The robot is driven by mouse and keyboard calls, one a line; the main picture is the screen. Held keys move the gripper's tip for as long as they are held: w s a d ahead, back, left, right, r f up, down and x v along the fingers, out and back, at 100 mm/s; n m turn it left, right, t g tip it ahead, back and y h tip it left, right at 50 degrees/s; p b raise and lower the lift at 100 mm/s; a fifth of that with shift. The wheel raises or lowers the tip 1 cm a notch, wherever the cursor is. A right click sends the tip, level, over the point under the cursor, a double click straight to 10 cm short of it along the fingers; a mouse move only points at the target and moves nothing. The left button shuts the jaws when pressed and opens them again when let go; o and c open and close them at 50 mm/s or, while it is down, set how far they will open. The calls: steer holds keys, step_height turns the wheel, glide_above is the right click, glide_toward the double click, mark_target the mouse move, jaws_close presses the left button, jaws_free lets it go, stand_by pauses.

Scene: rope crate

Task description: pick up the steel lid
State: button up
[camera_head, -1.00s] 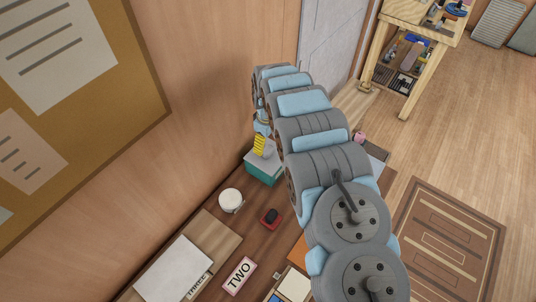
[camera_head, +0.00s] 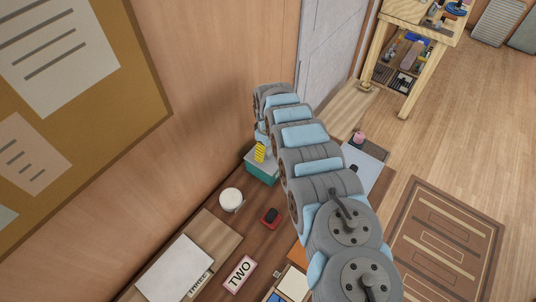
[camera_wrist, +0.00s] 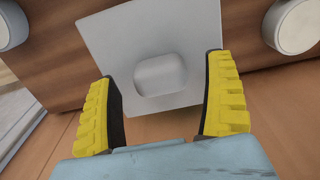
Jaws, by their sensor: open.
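The steel lid (camera_wrist: 128,25) is a flat grey square plate with a rounded raised grip (camera_wrist: 160,75) in its middle. In the head view the lid (camera_head: 251,158) lies on top of a teal box (camera_head: 262,174) near the wall, partly covered by my gripper. My gripper (camera_wrist: 163,78) has yellow ridged fingers, which stand apart on either side of the raised grip in the wrist view, with nothing held. In the head view its yellow finger (camera_head: 260,152) shows just above the box. Whether the fingers touch the lid cannot be told.
A white round container (camera_head: 231,199) and a small red-and-black object (camera_head: 270,216) stand nearby on the brown bench. A card reading TWO (camera_head: 240,274) and a white sheet (camera_head: 176,270) lie nearer. The wooden wall (camera_head: 215,100) rises close beside the box.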

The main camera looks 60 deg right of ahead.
mark_target(268, 148)
steer(key=shift+s+a+f, duration=0.1)
steer(key=shift+f, duration=0.25)
steer(key=c, duration=1.4)
steer(key=shift+o, duration=0.2)
steer(key=shift+r, duration=0.1)
steer(key=shift+r, duration=0.55)
steer(key=shift+r+b, duration=0.8)
steer(key=shift+r, duration=3.6)
